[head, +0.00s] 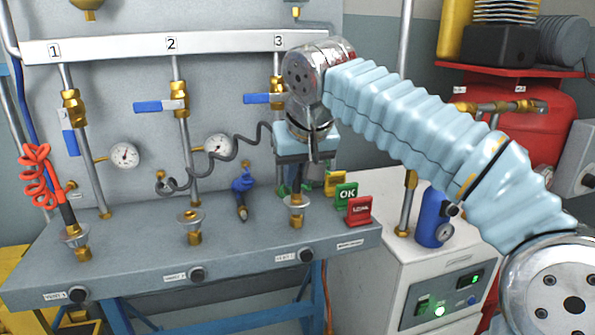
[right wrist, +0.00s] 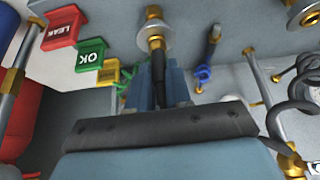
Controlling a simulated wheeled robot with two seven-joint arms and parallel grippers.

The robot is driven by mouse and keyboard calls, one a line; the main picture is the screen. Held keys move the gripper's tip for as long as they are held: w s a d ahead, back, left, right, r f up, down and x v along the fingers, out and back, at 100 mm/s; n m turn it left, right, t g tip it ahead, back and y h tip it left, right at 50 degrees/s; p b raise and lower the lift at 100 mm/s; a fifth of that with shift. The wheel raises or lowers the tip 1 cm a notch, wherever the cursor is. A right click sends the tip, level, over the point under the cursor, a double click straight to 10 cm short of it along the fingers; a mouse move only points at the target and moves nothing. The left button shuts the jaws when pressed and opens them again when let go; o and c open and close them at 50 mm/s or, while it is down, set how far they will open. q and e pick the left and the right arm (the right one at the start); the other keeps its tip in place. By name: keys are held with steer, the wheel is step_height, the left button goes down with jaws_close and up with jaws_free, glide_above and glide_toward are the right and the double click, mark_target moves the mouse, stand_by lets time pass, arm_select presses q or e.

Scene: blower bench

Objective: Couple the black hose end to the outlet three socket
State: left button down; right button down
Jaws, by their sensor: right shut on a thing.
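My right gripper (head: 296,176) is shut on the black hose end (right wrist: 158,68), above the outlet three socket (head: 297,202) at the bench's right part. The black coiled hose (head: 205,180) trails left from the gripper to the back panel. In the right wrist view, the fingers (right wrist: 160,88) flank the black hose end, and its tip meets the brass and steel outlet three socket (right wrist: 154,38). The hose end looks upright and in line with the socket. I cannot tell whether it is seated inside or only touching. My left gripper is out of view.
An orange coiled hose (head: 37,175) stands in the socket under 1. The middle socket (head: 192,222) is empty. OK (head: 346,195) and LEAK (head: 357,211) blocks sit right of socket three.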

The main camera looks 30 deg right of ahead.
steer(key=shift+f, duration=0.1)
steer(key=c, duration=1)
jaws_free()
steer(key=shift+o, duration=0.2)
steer(key=shift+r, duration=0.35)
steer(key=p+v, duration=0.3)
steer(key=v, duration=1)
steer(key=shift+s+p, duration=0.2)
steer(key=shift+p, duration=0.2)
